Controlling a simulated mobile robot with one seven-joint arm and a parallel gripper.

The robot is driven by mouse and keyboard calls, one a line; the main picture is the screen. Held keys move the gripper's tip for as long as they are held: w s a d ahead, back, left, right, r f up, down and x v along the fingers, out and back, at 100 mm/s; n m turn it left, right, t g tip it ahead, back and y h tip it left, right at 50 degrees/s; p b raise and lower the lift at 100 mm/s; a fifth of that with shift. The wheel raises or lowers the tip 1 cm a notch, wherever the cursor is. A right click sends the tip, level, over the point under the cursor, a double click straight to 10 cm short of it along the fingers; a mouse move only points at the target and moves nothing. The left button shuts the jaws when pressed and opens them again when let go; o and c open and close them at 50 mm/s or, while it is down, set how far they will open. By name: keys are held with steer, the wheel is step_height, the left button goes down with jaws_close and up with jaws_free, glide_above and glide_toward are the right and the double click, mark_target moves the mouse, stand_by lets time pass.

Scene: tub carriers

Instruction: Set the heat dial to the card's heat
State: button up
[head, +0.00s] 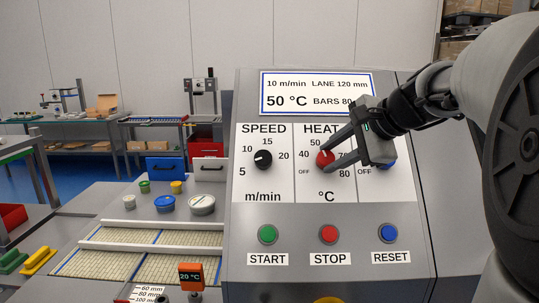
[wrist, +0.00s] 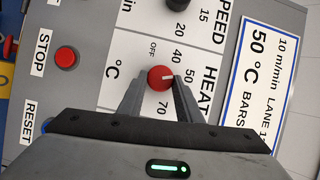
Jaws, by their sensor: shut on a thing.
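The red heat dial (head: 325,158) sits on the white HEAT panel; it also shows in the wrist view (wrist: 158,80). My gripper (head: 328,157) is shut on it, one finger on each side, as the wrist view shows (wrist: 160,88). The dial's white pointer aims at about the 50 mark in the wrist view. The scale shows OFF, 40, 50, 70 and 80; a finger partly covers the right side. The card (head: 316,93) above reads 10 m/min, LANE 120 mm, 50 °C and BARS 80, its right end partly covered by my gripper.
The black speed dial (head: 263,159) is left of the heat dial. A blue dial (head: 388,162) lies right, partly behind my gripper. START (head: 268,234), STOP (head: 329,234) and RESET (head: 388,233) buttons sit below. An orange display (head: 191,276) reads 20 °C.

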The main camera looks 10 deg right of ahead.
stand_by(0.4)
steer(key=o, duration=1)
steer(key=shift+o, duration=0.2)
